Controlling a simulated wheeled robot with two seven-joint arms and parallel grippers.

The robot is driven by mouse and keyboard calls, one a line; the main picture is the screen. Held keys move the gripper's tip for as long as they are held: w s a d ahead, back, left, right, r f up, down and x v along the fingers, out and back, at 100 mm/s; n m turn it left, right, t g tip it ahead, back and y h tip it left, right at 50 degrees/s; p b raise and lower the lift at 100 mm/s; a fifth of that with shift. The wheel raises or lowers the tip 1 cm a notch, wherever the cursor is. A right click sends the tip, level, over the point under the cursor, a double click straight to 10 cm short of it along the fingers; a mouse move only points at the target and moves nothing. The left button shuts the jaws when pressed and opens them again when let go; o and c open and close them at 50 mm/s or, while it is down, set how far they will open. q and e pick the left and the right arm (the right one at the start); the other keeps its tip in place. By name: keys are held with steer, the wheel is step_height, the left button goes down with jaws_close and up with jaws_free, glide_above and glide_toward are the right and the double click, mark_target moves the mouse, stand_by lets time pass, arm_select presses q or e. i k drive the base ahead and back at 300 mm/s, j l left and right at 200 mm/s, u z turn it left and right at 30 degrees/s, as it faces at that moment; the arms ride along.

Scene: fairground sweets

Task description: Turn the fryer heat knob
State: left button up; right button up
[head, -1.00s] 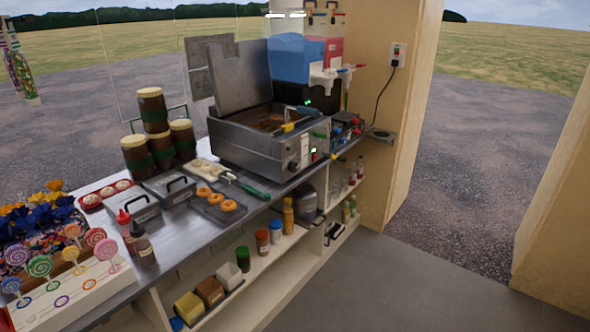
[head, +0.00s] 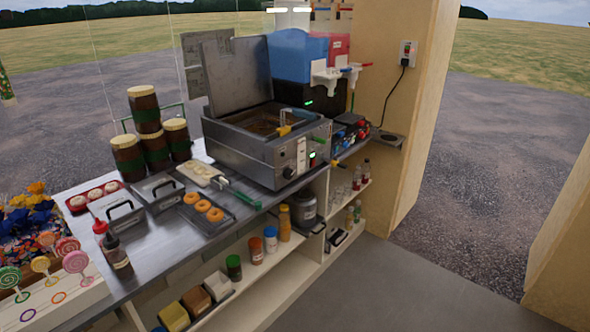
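The fryer (head: 240,152) is a steel box on the counter with its lid (head: 236,75) raised and dark oil (head: 262,120) in its well. A green light (head: 312,158) glows beside the panel's right edge. Neither of my grippers is in view, and nothing covers the knob.
The counter (head: 165,245) holds doughnuts on a tray (head: 217,226), green-handled tongs (head: 240,193), brown jars (head: 128,160) and sauce bottles (head: 117,256). Shelves below hold jars and bottles. Blue and red drink tanks (head: 297,55) stand behind the fryer. Bare floor (head: 360,290) lies to the right.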

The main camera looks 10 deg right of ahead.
mark_target(289, 173)
steer(key=i+l, duration=0.2)
steer(key=i+l+u, duration=0.15)
steer(key=l, duration=0.3)
steer(key=i+l, duration=0.15)
steer(key=l, duration=0.15)
steer(key=i+l+u, duration=0.15)
steer(key=l, duration=0.2)
steer(key=i+l, duration=0.15)
steer(key=l, duration=0.2)
steer(key=i+l+u, duration=0.15)
steer(key=l, duration=0.25)
